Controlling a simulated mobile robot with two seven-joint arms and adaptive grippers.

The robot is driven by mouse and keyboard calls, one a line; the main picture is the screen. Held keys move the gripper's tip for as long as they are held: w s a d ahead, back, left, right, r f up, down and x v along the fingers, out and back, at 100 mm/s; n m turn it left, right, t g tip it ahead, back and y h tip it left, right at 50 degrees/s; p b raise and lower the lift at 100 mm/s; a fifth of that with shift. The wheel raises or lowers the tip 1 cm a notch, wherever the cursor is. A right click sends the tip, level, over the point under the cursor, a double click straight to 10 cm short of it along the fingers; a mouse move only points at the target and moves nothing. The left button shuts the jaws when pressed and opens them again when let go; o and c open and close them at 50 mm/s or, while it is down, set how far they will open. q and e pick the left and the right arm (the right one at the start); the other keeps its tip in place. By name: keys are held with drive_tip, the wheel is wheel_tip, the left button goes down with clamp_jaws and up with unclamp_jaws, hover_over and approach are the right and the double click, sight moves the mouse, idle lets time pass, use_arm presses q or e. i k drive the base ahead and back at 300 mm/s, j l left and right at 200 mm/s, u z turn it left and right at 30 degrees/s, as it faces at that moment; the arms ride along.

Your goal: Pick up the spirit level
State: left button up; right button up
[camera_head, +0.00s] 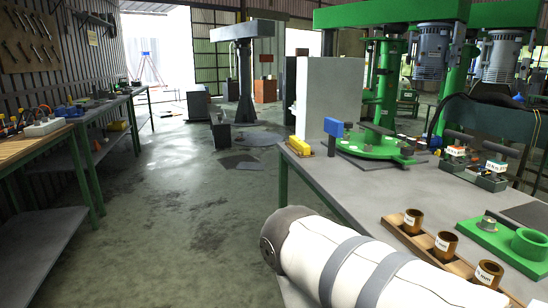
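I cannot pick out a spirit level with certainty. A small yellow object (300,146) lies at the far left corner of the grey worktable, at the foot of a white upright panel; it is too small to identify. Another yellow object (117,126) lies on the left-hand benches, also too small to identify. A white arm link of mine with grey bands crosses the bottom right, over the near edge of the worktable. Neither of my grippers is in view.
The grey worktable (352,187) holds a wooden rack (403,238) with bronze bushings, a green fixture (488,238) and a green round base (375,146). Benches with tools line the left wall, including a white tray (45,127). The concrete floor (200,205) between is open.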

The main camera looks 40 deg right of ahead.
sight(299, 145)
drive_tip(key=i+z, duration=0.2)
drive_tip(key=z, duration=0.2)
drive_tip(key=i+z, duration=0.25)
drive_tip(key=z, duration=0.2)
drive_tip(key=i+j+z, duration=0.1)
drive_tip(key=z, duration=0.3)
drive_tip(key=i+j+z, duration=0.25)
drive_tip(key=z, duration=0.2)
drive_tip(key=i+j+z, duration=0.2)
drive_tip(key=z, duration=0.2)
